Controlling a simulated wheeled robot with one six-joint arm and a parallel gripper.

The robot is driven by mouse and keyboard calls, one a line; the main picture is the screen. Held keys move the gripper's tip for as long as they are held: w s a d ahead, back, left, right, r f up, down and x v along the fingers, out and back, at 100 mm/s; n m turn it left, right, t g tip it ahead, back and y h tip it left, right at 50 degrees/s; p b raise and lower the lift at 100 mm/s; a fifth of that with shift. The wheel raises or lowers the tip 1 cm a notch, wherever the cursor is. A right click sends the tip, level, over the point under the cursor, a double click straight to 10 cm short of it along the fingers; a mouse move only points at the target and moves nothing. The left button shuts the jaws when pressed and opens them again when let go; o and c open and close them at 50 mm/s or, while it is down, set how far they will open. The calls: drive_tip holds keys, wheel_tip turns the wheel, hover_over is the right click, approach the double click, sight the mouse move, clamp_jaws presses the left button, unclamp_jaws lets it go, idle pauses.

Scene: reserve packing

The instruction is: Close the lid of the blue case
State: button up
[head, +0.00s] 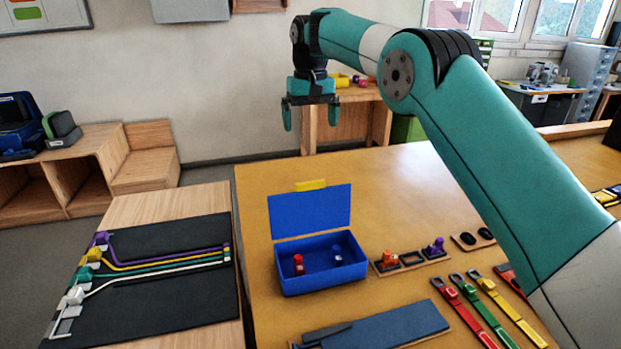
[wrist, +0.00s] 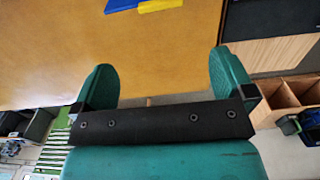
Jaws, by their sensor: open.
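The blue case (head: 321,280) stands on the wooden table with its lid (head: 309,213) raised, leaning slightly back. A yellow tab (head: 311,185) sits at the lid's top edge. Inside the case are a red piece (head: 298,264) and a blue-white piece (head: 337,256). My gripper (head: 309,121) hangs above and behind the case, high over the table's far edge, with its fingers apart and nothing between them. In the wrist view my open gripper (wrist: 162,88) shows with the yellow tab (wrist: 160,5) and a corner of the blue lid (wrist: 121,4) at the top edge.
Right of the case is a small holder (head: 412,261) with an orange and a purple piece. Several coloured straps (head: 495,305) lie at the front right. A dark blue flat object (head: 375,330) lies in front. A black mat (head: 150,280) with coloured cables is on the left table.

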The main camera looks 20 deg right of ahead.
sight(311, 182)
wheel_tip(311, 182, down, 16)
drive_tip(key=p, duration=0.3)
drive_tip(key=shift+r, duration=0.1)
drive_tip(key=c, duration=1.1)
